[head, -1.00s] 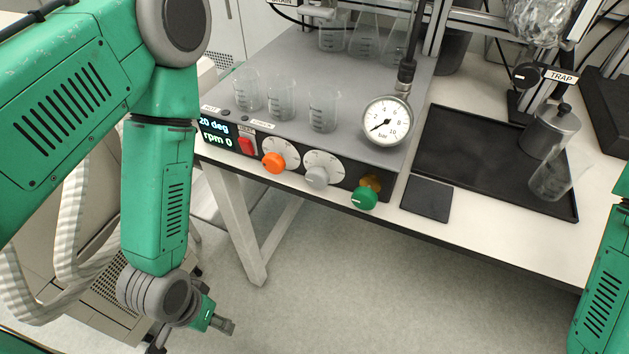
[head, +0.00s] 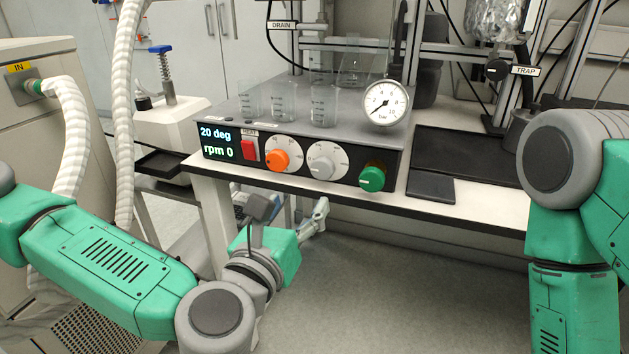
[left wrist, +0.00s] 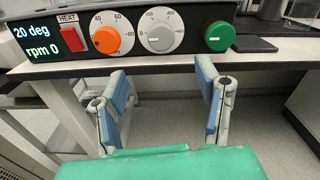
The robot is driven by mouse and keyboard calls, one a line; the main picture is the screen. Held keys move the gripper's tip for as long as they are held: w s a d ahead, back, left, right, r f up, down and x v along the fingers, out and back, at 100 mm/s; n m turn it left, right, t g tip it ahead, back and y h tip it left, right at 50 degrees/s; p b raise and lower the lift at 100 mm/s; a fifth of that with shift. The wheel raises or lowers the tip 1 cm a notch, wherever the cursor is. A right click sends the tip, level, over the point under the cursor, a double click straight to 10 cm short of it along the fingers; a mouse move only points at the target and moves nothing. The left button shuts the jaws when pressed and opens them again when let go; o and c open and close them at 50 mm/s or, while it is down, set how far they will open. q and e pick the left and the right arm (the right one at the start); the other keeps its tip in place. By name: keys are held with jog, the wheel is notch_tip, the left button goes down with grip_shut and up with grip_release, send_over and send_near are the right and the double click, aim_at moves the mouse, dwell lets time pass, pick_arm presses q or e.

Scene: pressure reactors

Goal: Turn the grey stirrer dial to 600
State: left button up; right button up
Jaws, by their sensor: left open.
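The grey stirrer dial (head: 321,167) sits on a white round scale on the front panel of the control box, between an orange dial (head: 277,160) and a green knob (head: 372,178). It also shows in the left wrist view (left wrist: 158,38), with 200 and 400 printed around it. The display (head: 217,143) reads 20 deg and rpm 0. My left gripper (head: 316,216) is below and in front of the panel, apart from it. In the left wrist view its blue-padded fingers (left wrist: 165,92) are spread wide with nothing between them. My right gripper is not in view.
A red heat switch (head: 249,149) is left of the orange dial. Several glass beakers (head: 282,102) and a pressure gauge (head: 385,104) stand on the box. A black tray (head: 455,155) and a dark pad (head: 431,188) lie on the bench to the right. Its front edge is below the panel.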

aim_at(319, 172)
pick_arm(q)
jog(key=b+x, duration=0.1)
jog(key=x, duration=1)
jog(key=shift+w+f+b, duration=0.1)
jog(key=shift+f+b, duration=0.05)
jog(key=shift+b, duration=0.2)
jog(key=shift+x, duration=0.85)
jog(key=shift+d, duration=0.1)
jog(key=shift+c, duration=0.3)
jog(key=c, duration=1.1)
